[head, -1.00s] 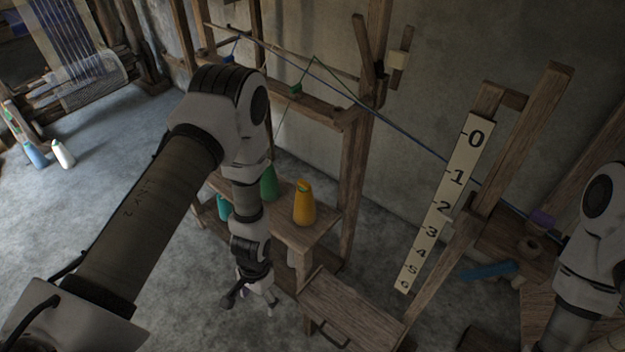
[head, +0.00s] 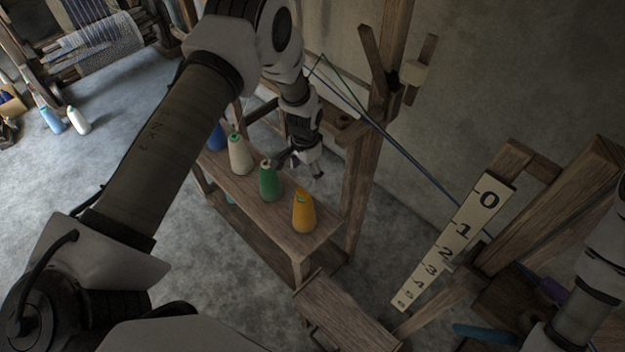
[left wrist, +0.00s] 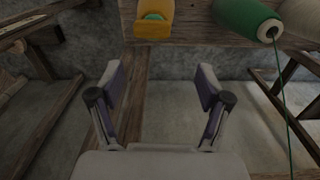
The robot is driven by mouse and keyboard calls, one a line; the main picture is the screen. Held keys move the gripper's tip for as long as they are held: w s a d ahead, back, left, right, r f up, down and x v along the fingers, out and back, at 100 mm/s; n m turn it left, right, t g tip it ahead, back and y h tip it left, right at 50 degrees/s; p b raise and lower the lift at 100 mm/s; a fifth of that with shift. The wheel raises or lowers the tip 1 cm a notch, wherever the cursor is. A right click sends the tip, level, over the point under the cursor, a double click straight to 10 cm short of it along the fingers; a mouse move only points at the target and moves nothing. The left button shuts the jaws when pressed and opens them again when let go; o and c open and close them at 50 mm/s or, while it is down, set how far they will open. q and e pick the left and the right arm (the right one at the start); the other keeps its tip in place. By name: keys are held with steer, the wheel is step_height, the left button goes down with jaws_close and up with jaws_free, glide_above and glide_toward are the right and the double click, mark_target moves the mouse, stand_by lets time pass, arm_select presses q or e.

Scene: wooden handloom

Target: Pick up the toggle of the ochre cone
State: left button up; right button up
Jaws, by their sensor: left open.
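The ochre cone (head: 304,215) stands upright at the near right end of a wooden shelf (head: 290,244). In the left wrist view the ochre cone (left wrist: 156,8) is at the top edge, partly cut off, with a small yellow end piece and a teal spot. I cannot clearly tell the toggle from the cone. My left gripper (head: 301,165) is behind and above the shelf in the head view, near the green cone (head: 269,182). In the left wrist view its fingers (left wrist: 160,82) are spread and empty, apart from the ochre cone. My right gripper is out of view.
The cream cone (head: 238,155) and blue cone (head: 216,137) stand farther along the shelf. A green thread (left wrist: 283,95) runs from the green cone (left wrist: 245,16). A wooden post (head: 364,180) rises beside the shelf. A numbered scale (head: 452,243) stands at right.

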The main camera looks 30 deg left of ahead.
mark_target(303, 192)
arm_select(q)
steer(key=s+f+b, duration=0.1)
steer(key=s+f, duration=0.1)
steer(key=s, duration=0.1)
steer(key=shift+s+f+b, duration=0.25)
steer(key=shift+f+b, duration=0.1)
steer(key=f, duration=0.1)
steer(key=f+b, duration=0.1)
steer(key=f, duration=0.1)
steer(key=shift+w+d+f+b, duration=0.15)
steer(key=shift+w+f+b, duration=0.1)
steer(key=shift+w+b, duration=0.1)
steer(key=shift+w+f, duration=0.2)
steer(key=shift+w, duration=0.05)
steer(key=shift+s+r, duration=0.1)
steer(key=shift+r, duration=0.1)
steer(key=shift+c, duration=0.3)
steer(key=shift+s+r, duration=0.15)
steer(key=shift+s, duration=0.05)
steer(key=c, duration=0.5)
steer(key=shift+c, duration=1.4)
steer(key=shift+w, duration=0.15)
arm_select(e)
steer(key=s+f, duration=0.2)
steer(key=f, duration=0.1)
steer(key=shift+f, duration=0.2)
